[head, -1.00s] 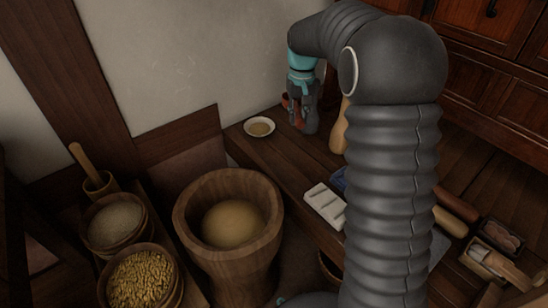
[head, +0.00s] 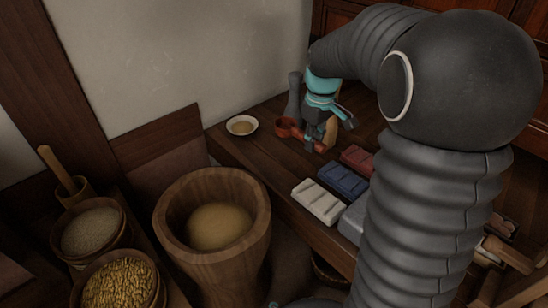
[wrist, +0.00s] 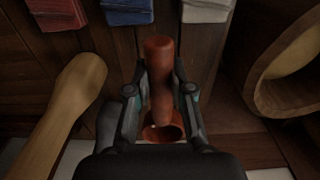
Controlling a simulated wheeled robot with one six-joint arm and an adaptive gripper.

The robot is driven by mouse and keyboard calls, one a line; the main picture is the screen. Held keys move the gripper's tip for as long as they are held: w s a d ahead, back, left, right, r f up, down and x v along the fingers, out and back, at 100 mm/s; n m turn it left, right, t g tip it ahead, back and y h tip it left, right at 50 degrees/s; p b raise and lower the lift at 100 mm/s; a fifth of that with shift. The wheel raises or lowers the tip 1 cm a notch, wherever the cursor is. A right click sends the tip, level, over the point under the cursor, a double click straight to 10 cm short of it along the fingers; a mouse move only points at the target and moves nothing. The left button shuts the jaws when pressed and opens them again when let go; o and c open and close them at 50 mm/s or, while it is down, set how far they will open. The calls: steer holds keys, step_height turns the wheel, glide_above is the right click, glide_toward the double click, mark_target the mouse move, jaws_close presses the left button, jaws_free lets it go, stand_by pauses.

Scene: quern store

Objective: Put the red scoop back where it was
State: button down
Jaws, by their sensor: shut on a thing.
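The red scoop (head: 284,128) is at the back of the dark low table (head: 262,160), just right of a small white dish (head: 241,125). My gripper (head: 316,138) is shut on the scoop. In the wrist view the scoop's handle (wrist: 160,58) runs between the two fingers (wrist: 160,92), and its bowl (wrist: 164,131) is close to the palm, partly hidden by it. I cannot tell whether the scoop touches the table.
White (head: 318,201), blue (head: 343,180) and red (head: 357,158) blocks lie in a row on the table. A pale wooden paddle (wrist: 62,110) is beside my gripper. A large wooden mortar (head: 177,207) stands in front of the table. My arm hides the table's right part.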

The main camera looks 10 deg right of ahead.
steer(key=b, duration=0.1)
glide_above(281, 168)
step_height(281, 168, down, 5)
steer(key=shift+f, duration=0.15)
steer(key=shift+f+b, duration=0.45)
steer(key=shift+f, duration=1.5)
steer(key=shift+f, duration=0.2)
steer(key=c, duration=1)
jaws_free()
steer(key=shift+r, duration=0.1)
step_height(281, 168, up, 12)
steer(key=p, duration=0.2)
steer(key=s+d+r+m+t, duration=0.1)
steer(key=s+r+m, duration=0.15)
steer(key=s, duration=0.55)
steer(key=s+d+r+m+t, duration=0.1)
steer(key=s+d+r+t, duration=0.1)
steer(key=s+r, duration=0.35)
steer(key=s+f+m, duration=0.1)
steer(key=s, duration=0.4)
steer(key=s+d+f+m+t, duration=0.1)
steer(key=s+f, duration=0.1)
steer(key=s, duration=0.2)
steer(key=s+f+m+t, duration=0.1)
steer(key=s, duration=0.4)
steer(key=shift+s+d+f, duration=0.15)
steer(key=shift+s+f, duration=0.1)
steer(key=shift+s, duration=0.05)
